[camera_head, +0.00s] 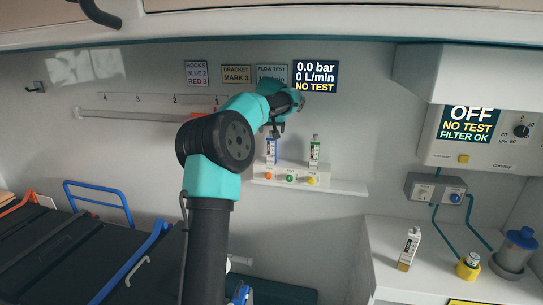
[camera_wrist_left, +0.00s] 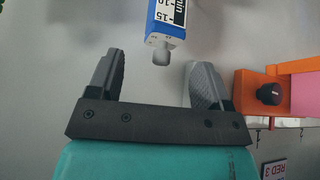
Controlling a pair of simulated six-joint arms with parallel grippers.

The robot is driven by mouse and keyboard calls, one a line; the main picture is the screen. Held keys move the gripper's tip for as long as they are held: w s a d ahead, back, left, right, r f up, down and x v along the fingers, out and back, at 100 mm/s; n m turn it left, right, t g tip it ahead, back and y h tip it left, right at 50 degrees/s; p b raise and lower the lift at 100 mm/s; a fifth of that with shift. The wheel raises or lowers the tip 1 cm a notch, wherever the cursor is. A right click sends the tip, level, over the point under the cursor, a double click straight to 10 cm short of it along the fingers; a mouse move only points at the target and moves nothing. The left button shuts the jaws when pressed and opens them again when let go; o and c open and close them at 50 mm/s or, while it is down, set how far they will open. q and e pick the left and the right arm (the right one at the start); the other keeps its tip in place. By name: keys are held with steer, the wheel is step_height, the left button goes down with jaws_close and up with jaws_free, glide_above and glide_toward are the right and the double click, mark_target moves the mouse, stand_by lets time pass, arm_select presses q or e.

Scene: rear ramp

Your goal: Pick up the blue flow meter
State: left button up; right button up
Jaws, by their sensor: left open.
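The blue flow meter (camera_head: 271,151) stands upright at the left end of a small wall shelf in the head view. In the left wrist view, the blue flow meter (camera_wrist_left: 166,22) enters from the top, its grey end lying between my fingers in the picture. My left gripper (camera_head: 276,129) is just above it in the head view. In the left wrist view, the left gripper (camera_wrist_left: 158,66) has its fingers apart, with visible gaps on both sides of the grey end. My right gripper is not in view.
An orange bracket (camera_wrist_left: 247,92) is close to the right finger in the left wrist view. A white device (camera_head: 409,248) stands on the right counter (camera_head: 385,267).

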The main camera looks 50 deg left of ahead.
arm_select(q)
glide_above(272, 154)
steer(key=w+a, duration=0.2)
step_height(272, 154, down, 4)
steer(key=shift+s+a+f, duration=0.1)
steer(key=shift+f, duration=0.05)
stand_by(0.3)
jaws_close()
stand_by(0.5)
